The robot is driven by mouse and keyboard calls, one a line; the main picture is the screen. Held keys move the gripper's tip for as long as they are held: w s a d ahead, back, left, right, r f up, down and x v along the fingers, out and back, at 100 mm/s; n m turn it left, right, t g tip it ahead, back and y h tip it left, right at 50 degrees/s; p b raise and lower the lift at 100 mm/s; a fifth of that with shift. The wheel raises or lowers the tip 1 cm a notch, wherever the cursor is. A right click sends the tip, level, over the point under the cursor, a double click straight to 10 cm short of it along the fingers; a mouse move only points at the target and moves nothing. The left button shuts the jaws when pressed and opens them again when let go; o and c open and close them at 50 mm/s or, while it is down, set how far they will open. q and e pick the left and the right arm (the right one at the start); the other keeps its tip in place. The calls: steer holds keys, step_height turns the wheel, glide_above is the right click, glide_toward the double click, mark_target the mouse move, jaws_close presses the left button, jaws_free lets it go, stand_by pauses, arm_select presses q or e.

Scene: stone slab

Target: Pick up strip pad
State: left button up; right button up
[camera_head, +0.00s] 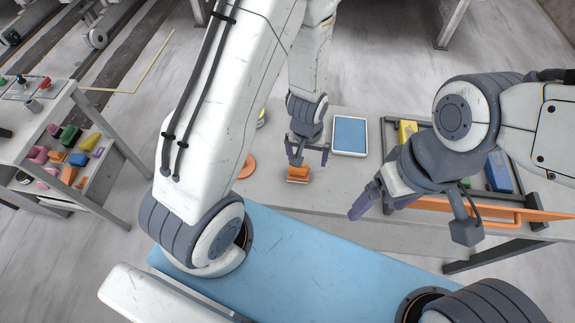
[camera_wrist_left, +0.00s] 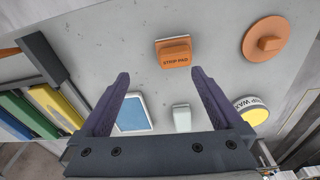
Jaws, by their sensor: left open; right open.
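The strip pad (camera_head: 298,174) is a small orange block lying on the stone slab (camera_head: 330,185). In the left wrist view the strip pad (camera_wrist_left: 173,52) shows its dark "STRIP PAD" lettering, just beyond the fingertips. My left gripper (camera_head: 307,156) is open above and just behind the pad in the head view, with nothing between its fingers. In the left wrist view its fingers (camera_wrist_left: 160,74) spread wider than the pad, which sits a little right of centre. My right gripper (camera_head: 413,218) is open and empty, to the right of the pad over the slab's front part.
A blue-topped white tray (camera_head: 349,135) lies right of the left gripper. An orange disc with a knob (camera_wrist_left: 266,44) and a yellow-labelled round tin (camera_wrist_left: 252,110) are nearby, with a small pale object (camera_wrist_left: 182,117). A rack with blue and yellow blocks (camera_head: 498,172) stands right.

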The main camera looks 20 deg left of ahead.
mark_target(298, 171)
arm_select(q)
steer(key=shift+n+y, duration=0.3)
steer(key=shift+n, duration=0.2)
steer(key=a+f, duration=0.1)
steer(key=f, duration=0.1)
steer(key=f+b, duration=0.1)
steer(key=a+f, duration=0.1)
steer(key=f, duration=0.1)
steer(key=shift+a+f, duration=0.3)
steer(key=shift+f, duration=0.35)
steer(key=shift+w+f+p, duration=0.2)
steer(key=shift+f+p, duration=0.25)
steer(key=shift+f, duration=0.65)
steer(key=shift+w+f+p, duration=0.2)
steer(key=shift+f+p, duration=0.25)
steer(key=shift+f, duration=0.65)
steer(key=shift+w+f, duration=0.1)
steer(key=shift+f, duration=0.3)
steer(key=c, duration=1.2)
steer(key=shift+r, duration=0.15)
